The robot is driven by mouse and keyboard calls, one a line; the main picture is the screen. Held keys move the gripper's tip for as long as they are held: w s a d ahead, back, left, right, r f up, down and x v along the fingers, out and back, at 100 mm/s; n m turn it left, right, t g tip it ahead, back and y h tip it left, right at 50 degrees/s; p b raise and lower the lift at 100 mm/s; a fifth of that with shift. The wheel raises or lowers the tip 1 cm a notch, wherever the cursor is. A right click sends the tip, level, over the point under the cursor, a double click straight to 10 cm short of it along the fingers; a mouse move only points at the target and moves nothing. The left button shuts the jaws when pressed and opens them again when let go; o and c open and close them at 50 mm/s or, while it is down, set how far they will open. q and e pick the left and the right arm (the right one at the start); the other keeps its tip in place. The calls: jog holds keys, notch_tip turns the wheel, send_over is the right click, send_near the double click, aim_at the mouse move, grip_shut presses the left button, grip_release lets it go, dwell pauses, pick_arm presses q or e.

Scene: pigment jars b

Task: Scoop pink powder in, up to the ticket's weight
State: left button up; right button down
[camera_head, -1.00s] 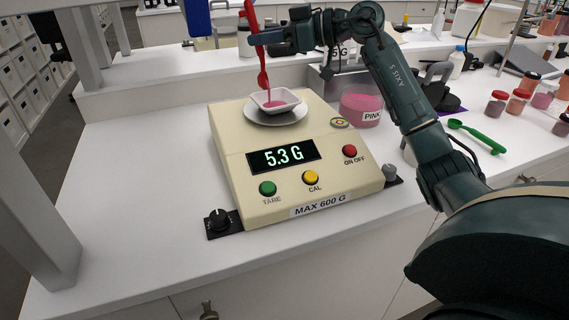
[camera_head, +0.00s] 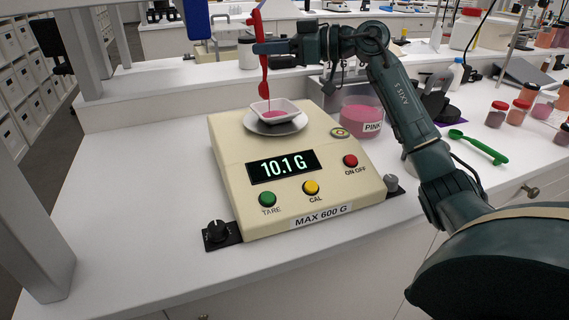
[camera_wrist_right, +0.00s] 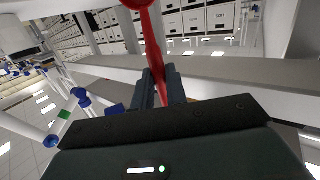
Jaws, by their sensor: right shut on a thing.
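My right gripper (camera_head: 264,47) is shut on a red scoop (camera_head: 264,75), held upright with its lower end over a small white weighing boat (camera_head: 289,108). The red handle (camera_wrist_right: 152,45) also shows between the fingers in the right wrist view. Pink powder (camera_head: 272,114) lies in the boat, which sits on the round pan (camera_head: 290,129) of the cream scale (camera_head: 228,160). The scale's display (camera_head: 283,166) reads 10.1 G. A clear tub of pink powder (camera_head: 360,106), labelled PINK, stands behind the scale to the right. No ticket is readable. My left gripper is out of view.
A green scoop (camera_head: 478,147) lies on the counter at the right, near several red-lidded jars (camera_head: 497,114). The white counter left of the scale (camera_head: 140,160) is clear.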

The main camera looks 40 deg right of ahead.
dwell(0.5)
